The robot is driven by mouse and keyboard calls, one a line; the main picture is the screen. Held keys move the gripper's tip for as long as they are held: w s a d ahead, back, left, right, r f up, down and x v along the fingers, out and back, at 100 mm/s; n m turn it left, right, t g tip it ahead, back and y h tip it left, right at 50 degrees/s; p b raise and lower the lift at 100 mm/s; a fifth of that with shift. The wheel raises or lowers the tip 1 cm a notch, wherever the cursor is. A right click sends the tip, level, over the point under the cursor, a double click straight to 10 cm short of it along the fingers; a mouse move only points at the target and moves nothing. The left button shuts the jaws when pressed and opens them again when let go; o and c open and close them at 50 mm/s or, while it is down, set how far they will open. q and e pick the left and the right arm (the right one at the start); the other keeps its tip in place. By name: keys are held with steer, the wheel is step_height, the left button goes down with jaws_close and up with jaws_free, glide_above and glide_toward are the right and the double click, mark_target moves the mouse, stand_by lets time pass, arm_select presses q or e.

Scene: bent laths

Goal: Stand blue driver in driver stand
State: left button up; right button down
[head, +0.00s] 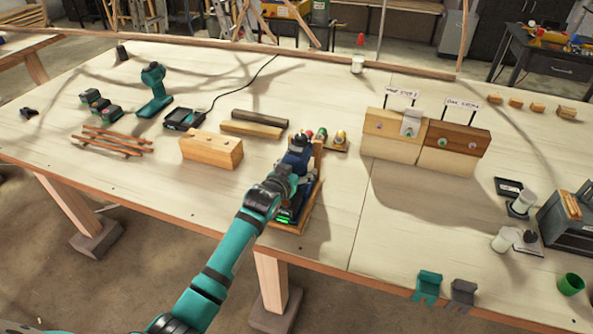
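The blue driver (297,155) stands roughly upright at the wooden driver stand (318,160), near the front edge of the bench. Its dark blue head is at the top, in front of the stand's upright board. A green light (283,218) glows low down, above the stand's wooden base. My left gripper (291,177) is at the driver's handle, reaching in from the front left. The hand covers much of the handle, and its fingertips are hard to make out, so I cannot tell whether they grip it. My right gripper is out of view.
A wooden block (211,150) lies left of the stand, with two laths (252,124) behind it. A teal drill (154,90) and a black charger (185,119) stand further left. Small coloured-top items (340,140) sit close behind the stand.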

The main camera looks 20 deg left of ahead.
arm_select(q)
steer(key=shift+s+f, duration=0.1)
steer(key=shift+f, duration=0.35)
steer(key=d+r+v, duration=0.1)
steer(key=v, duration=1.1)
steer(key=s+f+g, duration=0.3)
steer(key=s+f, duration=0.1)
steer(key=s, duration=0.6)
steer(key=s+f+m+g+y, duration=0.1)
steer(key=s+f+g, duration=0.3)
steer(key=s, duration=0.7)
steer(key=s+f+g, duration=0.3)
steer(key=s+f, duration=0.1)
steer(key=s, duration=0.6)
step_height(320, 180, down, 26)
steer(key=s+g, duration=0.1)
steer(key=g, duration=0.1)
steer(key=s+a+f, duration=0.1)
steer(key=s+f, duration=0.7)
steer(key=s+a+f, duration=0.2)
steer(key=s+f, duration=0.7)
steer(key=shift+a+m+g+b, duration=0.3)
steer(key=shift+g+b, duration=0.1)
steer(key=shift+f, duration=0.1)
